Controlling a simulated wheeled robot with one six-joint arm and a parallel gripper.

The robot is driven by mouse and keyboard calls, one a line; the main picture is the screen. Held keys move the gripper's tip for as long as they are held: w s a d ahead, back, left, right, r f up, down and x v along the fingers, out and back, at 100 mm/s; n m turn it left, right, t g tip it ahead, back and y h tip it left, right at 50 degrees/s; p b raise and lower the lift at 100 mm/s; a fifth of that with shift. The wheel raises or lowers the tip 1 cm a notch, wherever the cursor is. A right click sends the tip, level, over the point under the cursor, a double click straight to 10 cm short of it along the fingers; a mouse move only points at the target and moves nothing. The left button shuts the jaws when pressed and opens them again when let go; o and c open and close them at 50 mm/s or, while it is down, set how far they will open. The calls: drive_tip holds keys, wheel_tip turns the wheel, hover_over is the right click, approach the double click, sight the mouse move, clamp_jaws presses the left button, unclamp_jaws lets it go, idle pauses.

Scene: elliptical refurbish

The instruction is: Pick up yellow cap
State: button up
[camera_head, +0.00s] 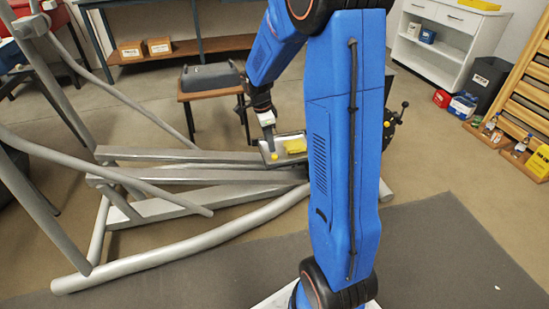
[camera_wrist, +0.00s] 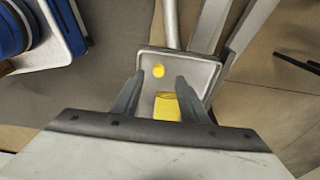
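The yellow cap (camera_wrist: 158,71) is a small round yellow piece on a grey tray (camera_wrist: 207,68) with a raised rim. In the head view the cap (camera_head: 274,156) shows near the tray's left side, just below my gripper (camera_head: 269,135). In the wrist view my gripper (camera_wrist: 160,78) is open, its two fingers apart with nothing held between them. The cap appears between and slightly beyond the fingertips; the height gap is hard to tell. A yellow block or cloth (camera_wrist: 167,106) lies on the same tray, partly hidden by my gripper.
The tray sits on the grey tubular frame (camera_head: 190,157) of an elliptical machine, whose bars spread to the left. A stool with a dark case (camera_head: 210,77) stands behind. A white cabinet (camera_head: 440,45) and a wooden rack (camera_head: 525,90) are at right.

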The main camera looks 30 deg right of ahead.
sight(274, 155)
drive_tip(key=f, duration=0.1)
drive_tip(key=d+f, duration=0.1)
drive_tip(key=f, duration=0.2)
drive_tip(key=shift+s+d+f, duration=0.15)
drive_tip(key=shift+s+f, duration=0.15)
drive_tip(key=shift+f, duration=0.1)
drive_tip(key=shift+d+f, duration=0.1)
drive_tip(key=shift+f, duration=0.55)
clamp_jaws()
